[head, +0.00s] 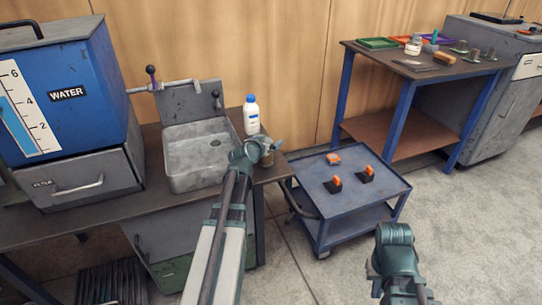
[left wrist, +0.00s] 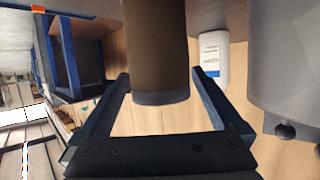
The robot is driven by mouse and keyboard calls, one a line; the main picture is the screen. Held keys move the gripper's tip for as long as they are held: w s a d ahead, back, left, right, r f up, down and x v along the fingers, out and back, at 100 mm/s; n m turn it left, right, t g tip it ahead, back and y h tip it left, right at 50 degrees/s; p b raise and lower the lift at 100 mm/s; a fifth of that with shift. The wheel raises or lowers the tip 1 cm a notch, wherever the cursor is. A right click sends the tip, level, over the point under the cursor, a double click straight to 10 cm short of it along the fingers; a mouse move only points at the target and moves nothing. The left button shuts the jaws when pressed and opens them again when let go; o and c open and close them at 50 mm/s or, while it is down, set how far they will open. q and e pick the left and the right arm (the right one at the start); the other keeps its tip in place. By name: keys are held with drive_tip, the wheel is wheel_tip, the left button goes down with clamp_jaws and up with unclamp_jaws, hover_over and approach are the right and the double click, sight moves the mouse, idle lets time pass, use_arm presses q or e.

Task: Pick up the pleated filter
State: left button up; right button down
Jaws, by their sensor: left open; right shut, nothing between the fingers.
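A brown cylinder with a dark end band, likely the pleated filter (left wrist: 158,45), fills the middle of the left wrist view; I cannot make out pleats. My left gripper (left wrist: 160,76) is open, with one finger on each side of this cylinder and a gap at both sides. In the head view the left gripper (head: 273,147) is over the right end of the workbench, and its own wrist mostly hides the cylinder. My right gripper (head: 375,282) is low at the right, over the floor, shut and empty; its fingertips are hard to make out.
A white bottle (head: 251,114) stands just behind the left gripper. The metal sink (head: 196,155) is to its left, then the blue WATER tank (head: 68,80) above a FILTER drawer (head: 85,182). A blue cart (head: 345,205) with orange-topped parts stands right. Floor between is clear.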

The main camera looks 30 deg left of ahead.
use_arm(q)
drive_tip(key=shift+w+a+f, duration=0.15)
drive_tip(key=shift+w+f, duration=0.15)
drive_tip(key=shift+w, duration=0.35)
drive_tip(key=shift+s+r, duration=0.1)
drive_tip(key=shift+c, duration=0.4)
drive_tip(key=c, duration=1.4)
use_arm(e)
drive_tip(key=shift+w+d+f, duration=0.2)
drive_tip(key=shift+d, duration=0.05)
